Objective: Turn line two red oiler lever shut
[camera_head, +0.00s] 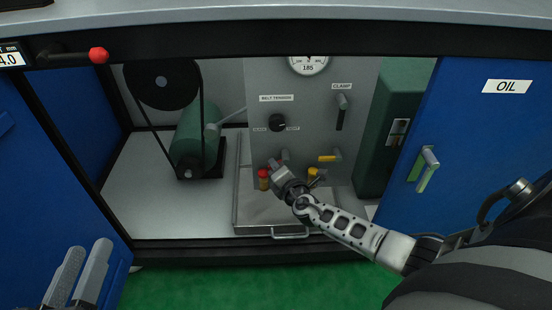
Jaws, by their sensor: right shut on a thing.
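The red-capped oiler (263,179) stands upright in the cabinet, just left of my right gripper. My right gripper (275,166) reaches in from the right and is shut at the panel where the red oiler's lever sits. The lever is hidden behind the fingers, so its angle cannot be told. A small grey fitting (284,155) shows just above the gripper. The yellow oiler (312,174) stands to the right, with its yellow lever (327,158) lying about level on the panel. My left gripper (88,260) is empty at the lower left, its fingers apart.
A metal tray (250,218) with a front handle lies under the oilers. A green motor (198,138) with a belt stands left. The panel carries a black knob (278,123), a clamp lever (342,102) and a gauge (308,63). Blue doors (470,130) flank the opening.

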